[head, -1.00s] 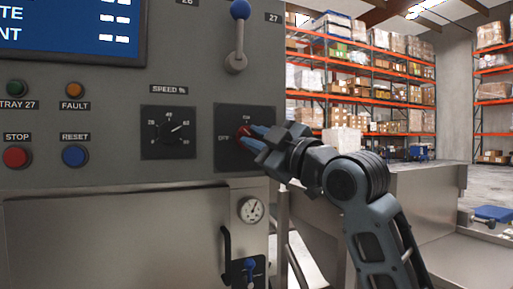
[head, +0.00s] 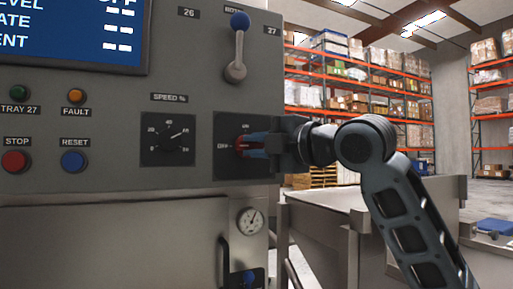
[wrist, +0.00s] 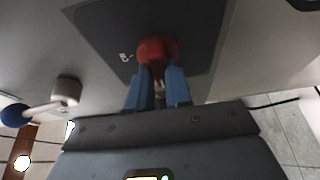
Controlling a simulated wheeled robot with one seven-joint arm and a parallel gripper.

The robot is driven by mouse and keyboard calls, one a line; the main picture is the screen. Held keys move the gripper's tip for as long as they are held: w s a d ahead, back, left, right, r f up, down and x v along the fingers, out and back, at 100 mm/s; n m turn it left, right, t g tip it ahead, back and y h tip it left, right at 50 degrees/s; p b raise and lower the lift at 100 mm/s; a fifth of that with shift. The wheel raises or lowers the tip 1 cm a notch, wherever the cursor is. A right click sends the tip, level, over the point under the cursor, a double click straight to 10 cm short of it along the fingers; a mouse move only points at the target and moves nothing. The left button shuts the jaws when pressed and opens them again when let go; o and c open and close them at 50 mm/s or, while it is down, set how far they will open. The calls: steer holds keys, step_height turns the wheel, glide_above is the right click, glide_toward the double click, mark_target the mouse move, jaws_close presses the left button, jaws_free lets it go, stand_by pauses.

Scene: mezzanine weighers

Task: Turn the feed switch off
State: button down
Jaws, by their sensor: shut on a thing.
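The feed switch is a red knob (head: 240,146) on a dark square plate (head: 228,172) on the machine's grey front panel. The plate has an ON mark above the knob and an OFF mark to its left. My gripper (head: 250,146) reaches in from the right, with its blue fingers shut on the red knob. In the wrist view the knob (wrist: 157,47) sits between and just beyond the two fingertips (wrist: 160,74). The fingers hide part of the knob, so its exact pointing is hard to read.
A speed dial (head: 168,138) sits left of the switch. A blue-tipped lever (head: 238,45) stands above it. Stop (head: 16,161) and reset (head: 74,160) buttons are further left. A gauge (head: 250,220) and a door handle (head: 224,262) are below. Metal bins stand at right.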

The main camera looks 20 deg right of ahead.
steer(key=shift+f, duration=0.1)
stand_by(0.4)
steer(key=c, duration=1)
jaws_free()
steer(key=shift+c, duration=0.2)
steer(key=v, duration=0.7)
steer(key=shift+s, duration=0.4)
steer(key=shift+d, duration=0.1)
